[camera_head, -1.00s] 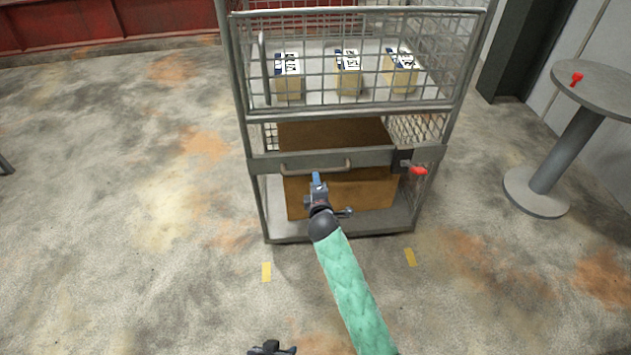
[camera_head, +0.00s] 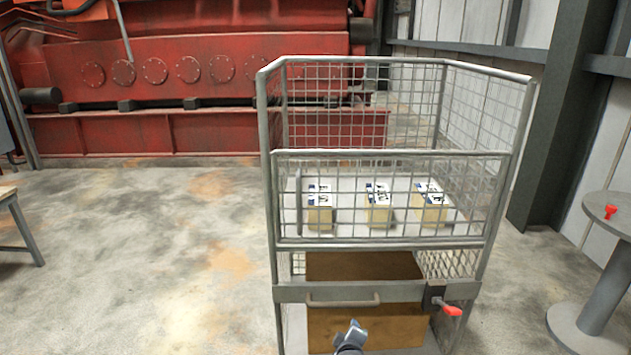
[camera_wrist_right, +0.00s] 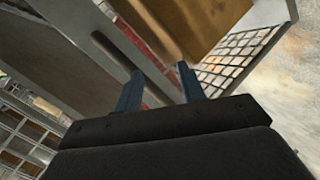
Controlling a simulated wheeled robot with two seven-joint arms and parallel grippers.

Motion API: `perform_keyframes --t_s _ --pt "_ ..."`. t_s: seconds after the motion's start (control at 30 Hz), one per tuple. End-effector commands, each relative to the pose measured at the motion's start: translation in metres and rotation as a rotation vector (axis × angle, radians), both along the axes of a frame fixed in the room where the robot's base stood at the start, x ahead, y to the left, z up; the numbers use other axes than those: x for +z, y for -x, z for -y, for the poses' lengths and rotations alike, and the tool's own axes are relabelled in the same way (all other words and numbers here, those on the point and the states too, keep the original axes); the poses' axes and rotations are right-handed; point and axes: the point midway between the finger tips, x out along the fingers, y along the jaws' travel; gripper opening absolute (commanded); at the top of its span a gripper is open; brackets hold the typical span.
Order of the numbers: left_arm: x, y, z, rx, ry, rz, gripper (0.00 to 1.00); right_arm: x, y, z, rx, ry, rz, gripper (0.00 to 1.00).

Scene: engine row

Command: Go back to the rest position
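The tip of my right gripper (camera_head: 353,334) shows at the bottom edge of the head view, in front of the cage cart's lower part. In the right wrist view its two blue-grey fingers (camera_wrist_right: 158,86) stand apart, with nothing seen held between them. A grey bar and a brown surface show beyond the fingers. My left gripper is not in view. The grey wire cage cart (camera_head: 393,244) stands upright ahead, with a bar handle (camera_head: 343,301) on its front rail and a red-handled latch (camera_head: 450,310) at the rail's right end.
Three labelled cartons (camera_head: 377,206) stand on the cart's upper shelf, and a brown box (camera_head: 365,325) sits below. A round grey table (camera_head: 612,213) with a red item (camera_head: 610,211) is at right. A red engine (camera_head: 190,75) fills the back. Left floor is largely clear.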

Motion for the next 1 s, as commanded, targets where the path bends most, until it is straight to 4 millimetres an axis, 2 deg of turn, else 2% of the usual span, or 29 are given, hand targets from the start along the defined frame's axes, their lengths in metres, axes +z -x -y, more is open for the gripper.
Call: perform_keyframes --t_s 0.23,0.37,0.5,0.7,1.0 --pt "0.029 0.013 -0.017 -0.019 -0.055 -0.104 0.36 0.034 0.038 0.011 -0.229 -0.386 -0.169 0.40" --pt "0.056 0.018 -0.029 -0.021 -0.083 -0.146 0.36 0.051 0.078 0.014 -0.330 -0.555 -0.279 0.40" --pt "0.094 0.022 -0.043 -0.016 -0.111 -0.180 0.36 0.066 0.143 0.016 -0.422 -0.700 -0.426 0.40" --pt "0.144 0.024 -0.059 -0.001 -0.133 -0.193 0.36 0.082 0.231 0.019 -0.471 -0.786 -0.592 0.40" --pt "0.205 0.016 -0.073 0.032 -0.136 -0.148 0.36 0.098 0.339 0.030 -0.483 -0.806 -0.721 0.40"
